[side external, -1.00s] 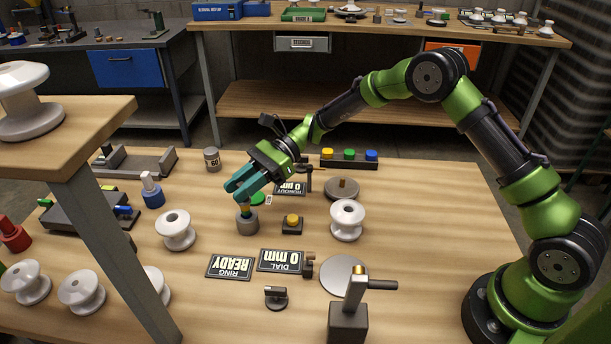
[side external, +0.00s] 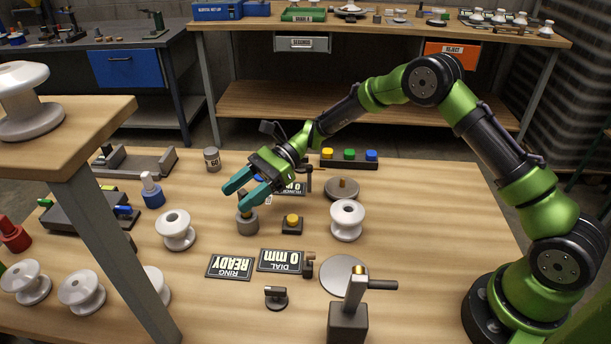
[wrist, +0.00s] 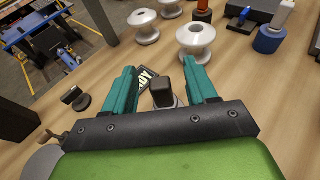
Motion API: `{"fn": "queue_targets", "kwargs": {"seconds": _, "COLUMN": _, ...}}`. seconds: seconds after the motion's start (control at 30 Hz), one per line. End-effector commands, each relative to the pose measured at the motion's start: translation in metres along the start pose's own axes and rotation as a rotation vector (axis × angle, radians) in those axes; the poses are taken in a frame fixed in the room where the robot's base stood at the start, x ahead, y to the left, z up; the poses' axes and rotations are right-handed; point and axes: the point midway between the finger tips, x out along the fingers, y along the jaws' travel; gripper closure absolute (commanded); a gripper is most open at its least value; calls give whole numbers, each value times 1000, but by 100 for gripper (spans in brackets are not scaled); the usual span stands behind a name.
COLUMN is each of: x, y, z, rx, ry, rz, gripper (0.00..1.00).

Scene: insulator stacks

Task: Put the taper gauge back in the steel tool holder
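The steel tool holder (side external: 247,226) is a short grey cylinder standing on the bench. The taper gauge (side external: 242,194) appears upright in it, with its dark handle on top; its lower part is hidden. My gripper (side external: 236,196) has teal fingers spread apart around the handle. In the wrist view, the black handle (wrist: 162,88) lies between the open fingers of my gripper (wrist: 158,68), with a gap on both sides. Part of the grey holder shows below it.
A small block with a yellow button (side external: 292,219) stands right of the holder. White insulators (side external: 175,230) (side external: 347,220) stand on both sides. Signs reading RING READY (side external: 230,267) and DIAL 0 MM (side external: 281,261) lie in front. A grey can (side external: 212,159) stands behind.

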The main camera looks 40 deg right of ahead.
Motion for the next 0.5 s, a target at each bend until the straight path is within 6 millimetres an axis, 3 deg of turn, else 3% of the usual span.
{"fn": "queue_targets", "kwargs": {"seconds": 0.27, "x": -6, "y": 0, "z": 0, "rx": 0, "ry": 1, "rz": -1, "gripper": 43}}
{"fn": "queue_targets", "kwargs": {"seconds": 0.5, "x": -50, "y": -1, "z": 0, "rx": 0, "ry": 1, "rz": -6, "gripper": 43}}
